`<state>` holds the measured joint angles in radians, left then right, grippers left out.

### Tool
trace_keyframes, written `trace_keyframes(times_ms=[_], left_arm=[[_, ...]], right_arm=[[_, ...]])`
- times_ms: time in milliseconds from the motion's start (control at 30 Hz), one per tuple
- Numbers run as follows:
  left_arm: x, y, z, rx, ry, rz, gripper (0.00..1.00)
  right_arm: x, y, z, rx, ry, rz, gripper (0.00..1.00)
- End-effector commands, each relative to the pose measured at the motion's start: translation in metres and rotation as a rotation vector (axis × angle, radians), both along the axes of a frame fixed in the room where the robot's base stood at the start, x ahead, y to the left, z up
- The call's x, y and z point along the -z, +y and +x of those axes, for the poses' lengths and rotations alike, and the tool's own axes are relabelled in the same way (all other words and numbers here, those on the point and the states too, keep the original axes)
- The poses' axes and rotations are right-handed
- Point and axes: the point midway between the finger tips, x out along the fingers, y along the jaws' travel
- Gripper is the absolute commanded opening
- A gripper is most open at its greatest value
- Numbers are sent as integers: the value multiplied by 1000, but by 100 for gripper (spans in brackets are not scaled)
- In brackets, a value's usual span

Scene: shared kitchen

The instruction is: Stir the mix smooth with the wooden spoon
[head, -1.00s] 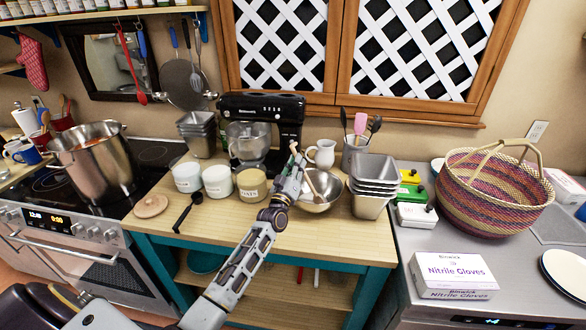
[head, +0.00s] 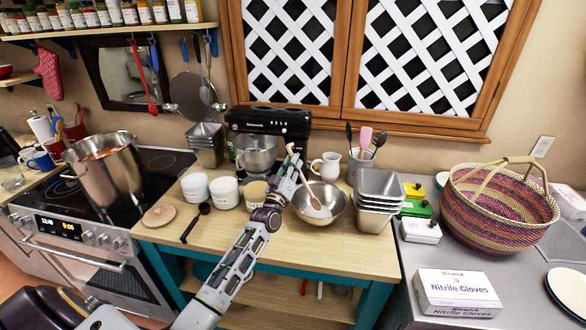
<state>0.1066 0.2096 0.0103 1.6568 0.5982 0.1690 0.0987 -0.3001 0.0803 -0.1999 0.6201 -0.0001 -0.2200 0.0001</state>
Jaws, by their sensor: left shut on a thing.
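A steel mixing bowl (head: 334,207) stands on the wooden counter, right of the stand mixer. The wooden spoon (head: 309,190) leans in it, with its lower end inside the bowl and its handle rising up and to the left. My left gripper (head: 293,166) is at the bowl's left side, shut on the spoon's handle; the fingers are small and partly hidden by the wrist. Something pale shows in the bottom of the bowl, but its texture is too small to tell. My right gripper is not in view.
Stacked metal pans (head: 376,203) stand close right of the bowl, and a white jug (head: 326,166) behind it. The black stand mixer (head: 268,122) and white canisters (head: 224,193) are to the left. The counter's front (head: 330,255) is clear.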

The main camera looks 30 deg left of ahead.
Motion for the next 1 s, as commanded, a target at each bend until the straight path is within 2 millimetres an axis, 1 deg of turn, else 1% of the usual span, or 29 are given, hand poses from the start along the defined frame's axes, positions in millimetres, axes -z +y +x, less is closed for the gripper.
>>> trace_keyframes(times_ms=[800, 1000], left_arm=[[-77, 0, 0, 0, -1, -1, 0], [-93, 0, 0, -1, 0, 0, 0]], right_arm=[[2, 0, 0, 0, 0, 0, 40], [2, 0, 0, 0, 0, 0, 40]])
